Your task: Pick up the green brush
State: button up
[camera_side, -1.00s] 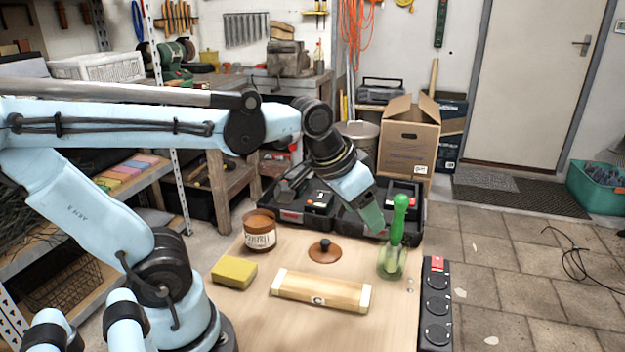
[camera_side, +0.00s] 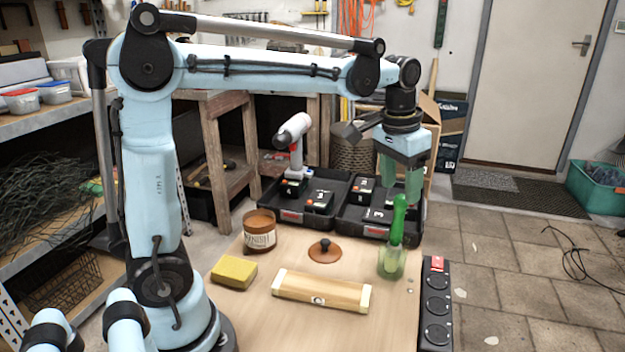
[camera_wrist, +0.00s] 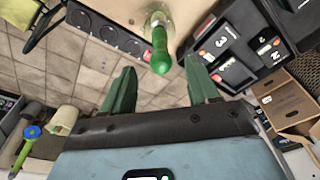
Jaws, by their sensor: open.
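The green brush (camera_side: 397,220) stands handle-up in a clear glass jar (camera_side: 390,264) at the right edge of the table. My gripper (camera_side: 401,194) hangs pointing down above and behind the brush. Its green fingers are apart, with nothing between them, and it also shows open in the wrist view (camera_wrist: 160,70). In the side view the brush handle overlaps the fingers; touching cannot be told.
A wooden block (camera_side: 320,291), yellow sponge (camera_side: 233,272), brown jar (camera_side: 259,230) and knobbed lid (camera_side: 325,252) sit on the table. A power strip (camera_side: 435,305) runs along its right edge. Open black cases (camera_side: 345,222) with numbered items and a drill (camera_side: 293,135) lie behind.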

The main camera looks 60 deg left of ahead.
aim_at(399, 209)
jog(key=shift+w+f, duration=0.2)
jog(key=shift+f, duration=1.15)
jog(key=shift+w+f, duration=0.15)
jog(key=shift+f, duration=1.25)
jog(key=shift+w+f, duration=0.2)
jog(key=shift+f, duration=1.15)
jog(key=c, duration=1.1)
jog(key=shift+r, duration=0.1)
